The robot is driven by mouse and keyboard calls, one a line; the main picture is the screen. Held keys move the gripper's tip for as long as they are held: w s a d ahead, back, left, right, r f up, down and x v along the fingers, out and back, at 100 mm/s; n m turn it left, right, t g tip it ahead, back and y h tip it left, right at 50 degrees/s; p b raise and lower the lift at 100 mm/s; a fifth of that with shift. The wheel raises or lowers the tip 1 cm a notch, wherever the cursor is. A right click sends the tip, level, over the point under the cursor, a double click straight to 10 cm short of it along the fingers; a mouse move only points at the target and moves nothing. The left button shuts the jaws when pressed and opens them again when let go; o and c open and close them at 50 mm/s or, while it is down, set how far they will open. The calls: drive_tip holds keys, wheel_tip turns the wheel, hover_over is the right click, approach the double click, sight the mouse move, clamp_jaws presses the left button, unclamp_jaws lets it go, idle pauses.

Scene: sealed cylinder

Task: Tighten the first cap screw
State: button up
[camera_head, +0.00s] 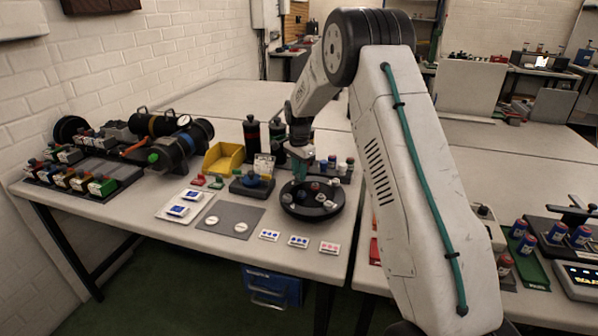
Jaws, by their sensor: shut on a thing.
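A round black fixture (312,207) stands near the front of the table, with several small red and grey parts on it. My gripper (301,172) points down over the left back part of this fixture. It is shut on a small part that its fingers mostly hide. I cannot tell whether that part is the first cap screw, nor whether it is seated. No cap screw can be made out clearly at this size.
A yellow bin (223,158) and a black device with a blue knob (252,182) stand left of the fixture. Dark bottles (251,138) stand behind. A grey mat (230,219) with two white discs and several small cards lie in front. Small jars (343,168) stand close on the right.

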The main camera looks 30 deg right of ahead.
sight(298, 175)
drive_tip(key=shift+w+r, duration=0.15)
drive_tip(key=shift+r, duration=0.05)
drive_tip(key=o, duration=1)
drive_tip(key=shift+f, duration=0.1)
wheel_tip(298, 175, up, 8)
drive_tip(key=shift+a+f, duration=0.1)
